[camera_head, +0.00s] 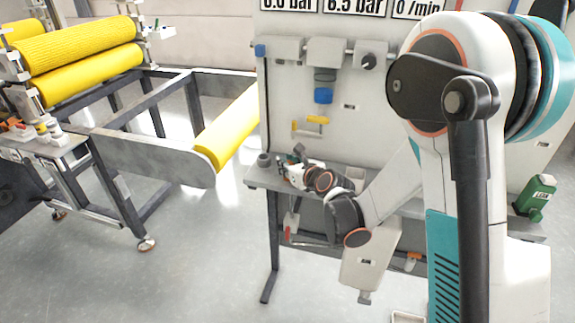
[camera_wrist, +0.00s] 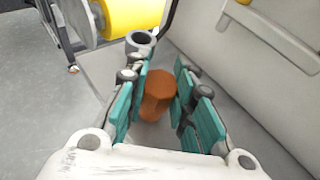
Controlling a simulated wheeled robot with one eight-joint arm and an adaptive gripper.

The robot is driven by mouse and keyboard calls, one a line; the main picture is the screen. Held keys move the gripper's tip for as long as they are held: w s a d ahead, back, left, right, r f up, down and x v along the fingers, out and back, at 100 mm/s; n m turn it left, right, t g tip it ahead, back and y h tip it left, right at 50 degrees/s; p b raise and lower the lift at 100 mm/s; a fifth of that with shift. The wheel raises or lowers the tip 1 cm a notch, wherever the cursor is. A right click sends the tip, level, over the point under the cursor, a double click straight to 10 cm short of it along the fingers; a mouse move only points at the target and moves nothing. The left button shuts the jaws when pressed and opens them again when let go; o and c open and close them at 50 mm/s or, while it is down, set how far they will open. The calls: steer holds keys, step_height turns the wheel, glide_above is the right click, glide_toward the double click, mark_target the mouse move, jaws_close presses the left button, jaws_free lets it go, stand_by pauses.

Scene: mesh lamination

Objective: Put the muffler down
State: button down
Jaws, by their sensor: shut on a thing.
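The muffler (camera_wrist: 157,97) is a brown-orange piece with a hexagonal end. In the wrist view it sits between the teal finger pads of my gripper (camera_wrist: 163,100), which is shut on it. In the head view my gripper (camera_head: 291,166) is low over the left end of the grey shelf (camera_head: 262,179), in front of the panel. The muffler cannot be made out there. I cannot tell whether it touches the shelf.
A grey ring-shaped part (camera_wrist: 141,40) stands on the shelf just beyond my fingertips. The upright panel (camera_head: 290,85) rises behind the shelf. A green container (camera_head: 536,197) stands at the right. Yellow rollers (camera_head: 85,55) are on the machine at left.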

steer(key=c, duration=1.4)
jaws_free()
steer(key=shift+f, duration=0.1)
steer(key=shift+o, duration=0.2)
